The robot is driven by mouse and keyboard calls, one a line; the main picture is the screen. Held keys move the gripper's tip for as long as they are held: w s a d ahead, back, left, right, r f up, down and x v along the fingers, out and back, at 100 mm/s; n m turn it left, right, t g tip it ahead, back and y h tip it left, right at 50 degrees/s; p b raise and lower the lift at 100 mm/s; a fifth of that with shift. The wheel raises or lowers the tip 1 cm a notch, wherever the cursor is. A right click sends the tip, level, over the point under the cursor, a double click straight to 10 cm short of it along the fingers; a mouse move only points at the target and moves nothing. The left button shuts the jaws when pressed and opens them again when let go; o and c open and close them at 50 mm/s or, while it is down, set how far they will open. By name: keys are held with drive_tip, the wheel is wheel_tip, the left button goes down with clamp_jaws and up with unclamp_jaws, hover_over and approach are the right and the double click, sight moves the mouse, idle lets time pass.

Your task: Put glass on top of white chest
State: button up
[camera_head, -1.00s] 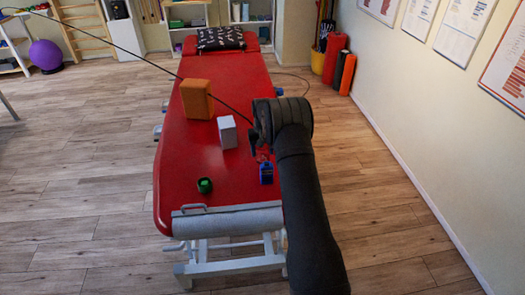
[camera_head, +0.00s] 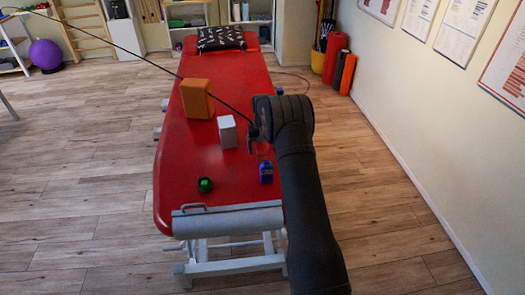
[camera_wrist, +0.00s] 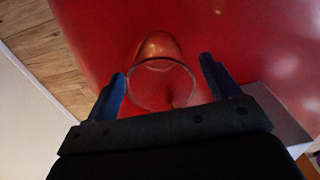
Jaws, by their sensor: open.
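A clear glass (camera_wrist: 162,84) shows in the wrist view, its round rim between the two blue fingers of my gripper (camera_wrist: 165,75). The fingers are spread apart, with a gap on each side of the rim. In the head view my gripper (camera_head: 251,141) is over the right side of the red table; the glass there is hard to make out. The white chest (camera_head: 227,132) is a small upright white box on the table, just left of my gripper. A grey-white surface at the lower right of the wrist view may be its side.
The red treatment table (camera_head: 185,160) holds an orange block (camera_head: 196,98) behind the chest, a blue bottle-like item (camera_head: 266,173) in front of my gripper, and a green round item (camera_head: 205,185) near the front. A patterned pillow (camera_head: 220,39) lies at the far end.

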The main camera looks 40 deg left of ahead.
drive_tip(key=shift+o, duration=0.5)
wheel_tip(320, 180, up, 16)
drive_tip(key=shift+s+d+f, duration=0.2)
drive_tip(key=shift+f, duration=0.1)
